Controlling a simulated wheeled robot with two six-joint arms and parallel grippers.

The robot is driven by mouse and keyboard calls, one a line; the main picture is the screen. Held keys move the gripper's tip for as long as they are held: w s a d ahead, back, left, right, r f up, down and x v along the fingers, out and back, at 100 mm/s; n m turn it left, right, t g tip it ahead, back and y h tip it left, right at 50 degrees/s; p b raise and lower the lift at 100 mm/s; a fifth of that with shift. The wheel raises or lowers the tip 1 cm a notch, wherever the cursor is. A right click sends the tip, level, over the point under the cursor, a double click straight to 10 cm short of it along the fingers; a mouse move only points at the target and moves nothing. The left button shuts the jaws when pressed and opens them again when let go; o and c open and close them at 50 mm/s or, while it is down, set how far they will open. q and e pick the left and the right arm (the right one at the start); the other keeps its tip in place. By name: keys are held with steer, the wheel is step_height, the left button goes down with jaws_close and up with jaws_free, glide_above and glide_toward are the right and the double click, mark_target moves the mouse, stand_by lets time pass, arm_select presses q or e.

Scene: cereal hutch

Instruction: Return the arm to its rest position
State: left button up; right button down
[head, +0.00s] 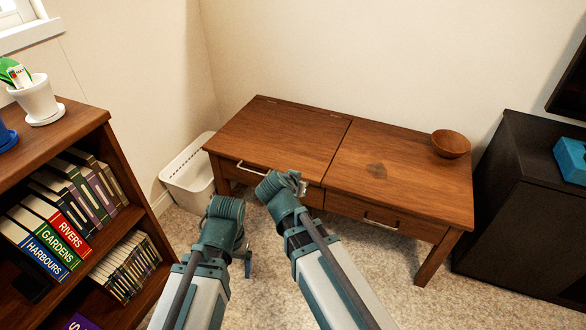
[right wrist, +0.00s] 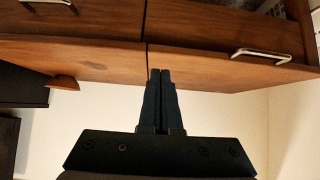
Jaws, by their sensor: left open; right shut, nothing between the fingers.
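My left gripper (head: 248,266) shows in the head view as a small dark tip beside the left arm's teal wrist, low over the carpet in front of the desk. It is open and empty. My right arm reaches toward the front edge of the wooden desk (head: 285,137), and its wrist covers part of that edge. The right gripper (right wrist: 160,73) shows in the right wrist view with its black fingers shut together and nothing between them. The desk fills the top of that view, which looks upside down. Whether the fingers touch the desk I cannot tell.
A wooden bowl (head: 451,144) sits at the desk's right rear. The desk front has drawer handles (head: 381,223). A white bin (head: 187,178) stands left of the desk, a bookshelf (head: 75,135) is at left, and a black cabinet (head: 530,210) is at right. Carpet in front is open.

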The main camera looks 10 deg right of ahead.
steer(key=s+a+f+n+g+y+p, duration=0.15)
steer(key=s+a+n+g+p, duration=0.3)
steer(key=s, duration=0.45)
steer(key=s+a+n+g+y+p, duration=0.1)
steer(key=s+a+n+g+y, duration=0.25)
steer(key=s+a+n, duration=0.5)
step_height(320, 180, up, 36)
steer(key=s+d+m+p, duration=0.1)
steer(key=d+m+p, duration=0.1)
steer(key=p, duration=3.4)
steer(key=shift+d+f+h, duration=0.15)
steer(key=shift+d+h, duration=0.1)
steer(key=shift+h, duration=0.05)
steer(key=shift+d, duration=0.1)
